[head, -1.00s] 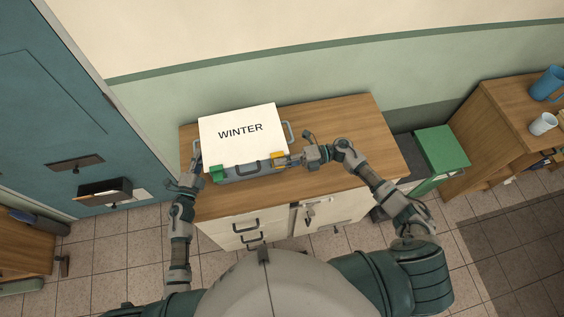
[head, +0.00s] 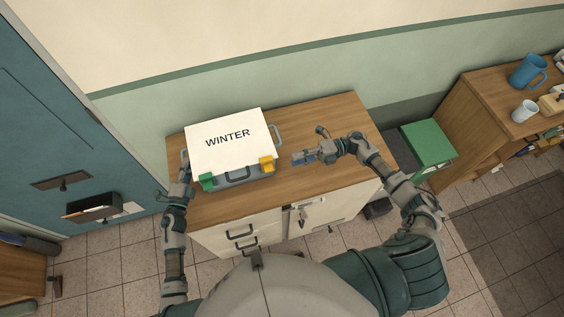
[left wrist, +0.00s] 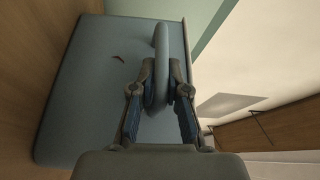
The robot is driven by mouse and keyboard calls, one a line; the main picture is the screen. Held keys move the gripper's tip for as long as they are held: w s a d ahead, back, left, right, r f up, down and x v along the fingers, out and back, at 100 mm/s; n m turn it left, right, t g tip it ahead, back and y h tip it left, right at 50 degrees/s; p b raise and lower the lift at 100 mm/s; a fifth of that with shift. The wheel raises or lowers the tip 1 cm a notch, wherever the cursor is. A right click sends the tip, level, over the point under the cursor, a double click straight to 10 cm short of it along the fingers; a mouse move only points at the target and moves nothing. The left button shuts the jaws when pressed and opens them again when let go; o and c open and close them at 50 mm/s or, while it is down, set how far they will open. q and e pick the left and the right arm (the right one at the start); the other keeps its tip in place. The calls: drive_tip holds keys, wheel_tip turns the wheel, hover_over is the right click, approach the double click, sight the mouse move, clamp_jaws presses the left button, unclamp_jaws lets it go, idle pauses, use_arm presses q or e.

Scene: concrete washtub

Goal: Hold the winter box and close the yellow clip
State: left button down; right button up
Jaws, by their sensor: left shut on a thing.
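The winter box (head: 230,132) has a white lid marked WINTER and a grey-blue body. It sits on the wooden cabinet top. The yellow clip (head: 267,164) is at the right end of its front edge, lying over the lid edge and front face; whether it is latched is too small to tell. A green clip (head: 207,181) is at the left end. My left gripper (head: 185,166) is shut on the box's left side handle (left wrist: 161,50), which shows between its fingers in the left wrist view. My right gripper (head: 298,158) is right of the yellow clip, apart from the box.
The wooden cabinet top (head: 335,120) is clear to the right of the box. A green box (head: 427,143) stands lower at the right. A side table holds a blue jug (head: 528,72) and a white cup (head: 525,110). A wall runs behind.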

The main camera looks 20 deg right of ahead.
use_arm(q)
drive_tip(key=shift+s+a+f, duration=0.1)
drive_tip(key=shift+f, duration=0.3)
use_arm(e)
drive_tip(key=d, duration=0.2)
drive_tip(key=shift+d, duration=0.35)
use_arm(q)
drive_tip(key=c, duration=1.1)
unclamp_jaws()
drive_tip(key=shift+c, duration=0.2)
drive_tip(key=shift+o, duration=0.3)
use_arm(e)
drive_tip(key=shift+w+a, duration=0.1)
drive_tip(key=shift+w, duration=0.05)
use_arm(q)
drive_tip(key=shift+r, duration=0.1)
